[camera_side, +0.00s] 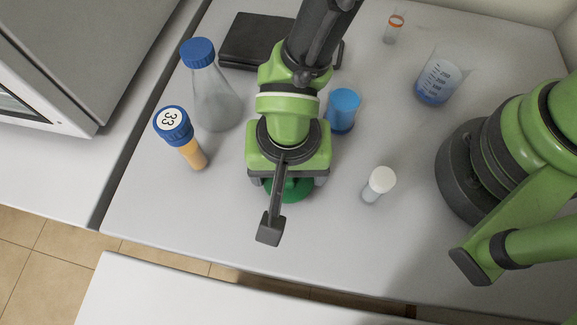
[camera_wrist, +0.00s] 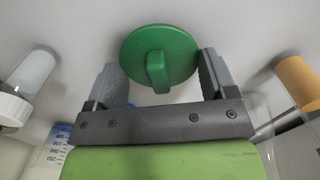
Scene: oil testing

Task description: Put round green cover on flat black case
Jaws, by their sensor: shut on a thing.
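The round green cover (camera_side: 291,189) is mostly hidden under my gripper in the side view. In the wrist view the green cover (camera_wrist: 160,55) shows as a disc with a raised bar handle, between the two grey fingers. My gripper (camera_wrist: 160,78) is shut on the green cover, with a finger on each side of it. In the side view my gripper (camera_side: 288,182) is over the front middle of the table. The flat black case (camera_side: 250,40) lies on the table at the back, behind my arm, which hides its right part.
An Erlenmeyer flask with blue cap (camera_side: 212,95) and an orange vial marked 33 (camera_side: 185,140) stand left. A blue cup (camera_side: 343,110) stands right, near my arm. A white-capped vial (camera_side: 379,185), a beaker (camera_side: 438,80) and an orange-ringed vial (camera_side: 394,28) stand further right.

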